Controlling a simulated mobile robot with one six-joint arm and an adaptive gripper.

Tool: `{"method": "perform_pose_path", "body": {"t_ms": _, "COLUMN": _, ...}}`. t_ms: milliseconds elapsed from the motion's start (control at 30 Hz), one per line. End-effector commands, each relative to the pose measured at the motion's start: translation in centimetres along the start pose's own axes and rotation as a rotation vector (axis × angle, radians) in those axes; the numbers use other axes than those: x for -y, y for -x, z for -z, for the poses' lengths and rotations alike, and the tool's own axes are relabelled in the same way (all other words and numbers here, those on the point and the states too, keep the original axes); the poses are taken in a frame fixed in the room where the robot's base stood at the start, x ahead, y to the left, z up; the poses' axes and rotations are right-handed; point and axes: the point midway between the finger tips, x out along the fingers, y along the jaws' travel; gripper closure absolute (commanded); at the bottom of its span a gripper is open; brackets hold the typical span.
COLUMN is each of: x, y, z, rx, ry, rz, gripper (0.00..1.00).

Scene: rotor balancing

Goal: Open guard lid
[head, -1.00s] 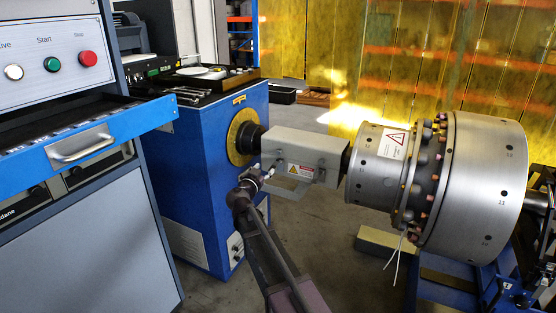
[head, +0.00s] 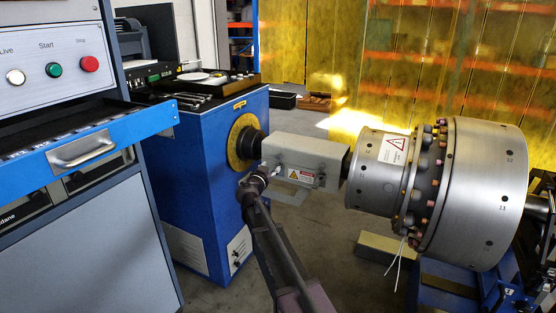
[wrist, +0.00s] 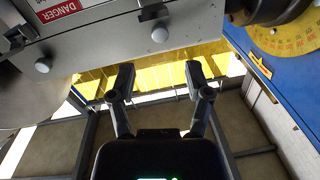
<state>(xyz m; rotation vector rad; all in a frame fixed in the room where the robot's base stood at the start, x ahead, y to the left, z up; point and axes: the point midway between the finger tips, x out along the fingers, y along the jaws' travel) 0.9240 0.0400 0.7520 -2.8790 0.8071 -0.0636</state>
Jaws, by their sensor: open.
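The guard lid (head: 310,152) is a grey box-shaped cover around the shaft between the blue machine and the rotor. It looks shut and carries a warning label on its front.
The blue machine (head: 205,190) with a yellow dial ring (head: 243,141) stands left of the guard. The large steel rotor (head: 470,190) is at the right. A control cabinet with an open blue drawer (head: 90,140) is at the near left. Floor shows below the guard.

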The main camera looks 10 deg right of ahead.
Motion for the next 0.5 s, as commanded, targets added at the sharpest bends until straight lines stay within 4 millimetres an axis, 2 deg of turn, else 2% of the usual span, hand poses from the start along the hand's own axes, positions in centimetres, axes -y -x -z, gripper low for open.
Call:
{"method": "perform_pose_path", "body": {"t_ms": 33, "x": 0.1, "y": -1.1, "z": 0.0, "rx": 0.000, "ry": 0.000, "rz": -0.002, "gripper": 0.35}}
{"method": "perform_pose_path", "body": {"t_ms": 200, "x": 0.1, "y": -3.8, "z": 0.0, "rx": 0.000, "ry": 0.000, "rz": -0.002, "gripper": 0.35}}
{"method": "perform_pose_path", "body": {"t_ms": 500, "x": 0.0, "y": -7.2, "z": 0.0, "rx": 0.000, "ry": 0.000, "rz": -0.001, "gripper": 0.35}}
